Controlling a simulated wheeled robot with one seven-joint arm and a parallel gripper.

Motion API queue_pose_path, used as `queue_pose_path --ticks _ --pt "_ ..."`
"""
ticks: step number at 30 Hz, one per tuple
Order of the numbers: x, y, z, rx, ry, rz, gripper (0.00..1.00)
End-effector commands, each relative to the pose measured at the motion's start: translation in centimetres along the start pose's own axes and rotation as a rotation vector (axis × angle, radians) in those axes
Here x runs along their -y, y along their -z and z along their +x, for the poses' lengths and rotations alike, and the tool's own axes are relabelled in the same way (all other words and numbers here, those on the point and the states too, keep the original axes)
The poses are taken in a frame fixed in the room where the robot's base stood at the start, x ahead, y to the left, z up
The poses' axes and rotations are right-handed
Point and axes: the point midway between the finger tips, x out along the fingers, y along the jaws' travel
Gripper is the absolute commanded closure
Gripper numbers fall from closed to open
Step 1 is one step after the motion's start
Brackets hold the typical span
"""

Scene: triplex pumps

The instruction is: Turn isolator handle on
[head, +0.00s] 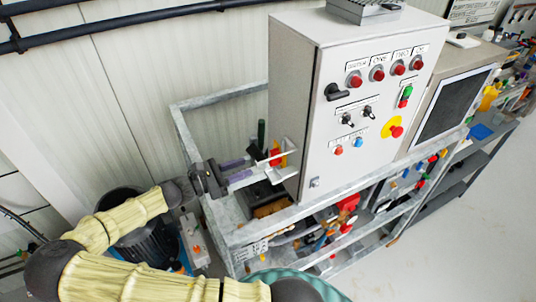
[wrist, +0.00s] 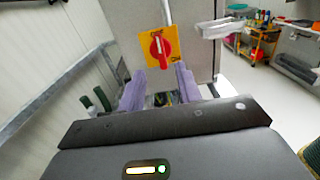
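The isolator handle (wrist: 160,47) is a red rotary knob on a square yellow plate (wrist: 147,55). It is mounted on the side of the grey control cabinet (head: 290,105). In the wrist view its grip stands roughly upright in the picture. In the head view the handle (head: 275,158) is small and partly hidden by a pale bracket. My gripper (head: 252,169) points at that side of the cabinet, close in front of the handle. In the wrist view my gripper's (wrist: 159,75) two purple fingers are spread apart and empty, with the handle beyond and between their tips.
A pale bracket (wrist: 213,29) sticks out right of the handle in the wrist view. The metal frame's rail (head: 225,92) runs behind my gripper, along the wall. A dark green upright piece (head: 261,135) stands near the fingers. Open floor (head: 450,250) lies to the right.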

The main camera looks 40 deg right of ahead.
Motion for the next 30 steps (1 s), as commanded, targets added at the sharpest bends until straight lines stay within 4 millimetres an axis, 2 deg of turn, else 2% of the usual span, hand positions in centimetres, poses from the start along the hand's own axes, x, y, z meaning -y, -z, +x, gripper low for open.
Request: queue_pose_path --ticks 9,15,19,26,27,30 --pt "0.1 -0.4 5.8 0.004 0.005 -0.002 0.65" --pt "0.1 -0.2 8.6 0.002 0.003 -0.002 0.65" --pt "0.1 -0.1 9.3 0.0 0.001 0.0 0.65" --pt "0.0 0.1 9.3 -0.001 0.0 0.0 0.65" --pt "0.0 0.1 9.3 -0.001 0.0 0.0 0.67" --pt "0.0 0.1 9.3 -0.001 0.0 0.0 0.87"
